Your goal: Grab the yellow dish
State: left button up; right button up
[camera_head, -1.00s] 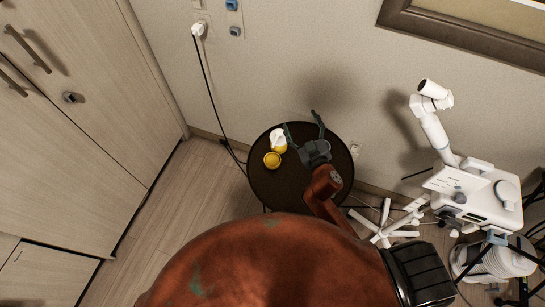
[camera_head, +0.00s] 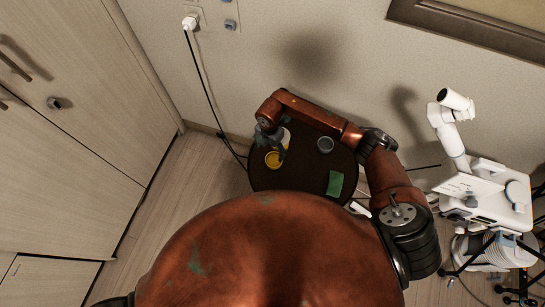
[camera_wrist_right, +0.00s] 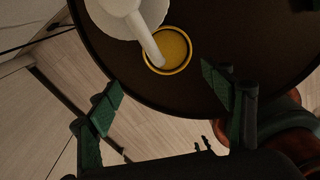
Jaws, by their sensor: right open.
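The yellow dish (camera_head: 273,161) is small and round and sits near the left edge of the dark round table (camera_head: 300,182). It also shows at the top of the right wrist view (camera_wrist_right: 177,43), where a white stem-like part overlaps it. My right gripper (camera_head: 268,138) is just behind the dish in the head view, with its arm reaching over the table. In the right wrist view its green-padded fingers (camera_wrist_right: 163,95) are spread apart with nothing between them. The dish lies ahead of the fingertips. My left gripper is not in view.
A white object, probably the warmer (camera_wrist_right: 128,14), stands close beside the dish, partly hidden by my arm in the head view. A cord (camera_head: 207,85) hangs at the wall.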

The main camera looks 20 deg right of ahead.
aim_at(274, 159)
jog(key=shift+d+f, duration=0.35)
jog(key=shift+f, duration=0.4)
jog(key=shift+d+f, duration=0.3)
jog(key=shift+f, duration=0.4)
jog(key=f, duration=0.4)
jog(key=shift+s+d+f+b, duration=0.15)
jog(key=shift+s+d+b, duration=0.1)
jog(key=shift+s+b, duration=0.05)
jog(key=shift+f, duration=0.25)
jog(key=shift+c, duration=0.5)
jog(key=c, duration=1.3)
jog(key=shift+o, duration=0.2)
jog(key=shift+r, duration=0.1)
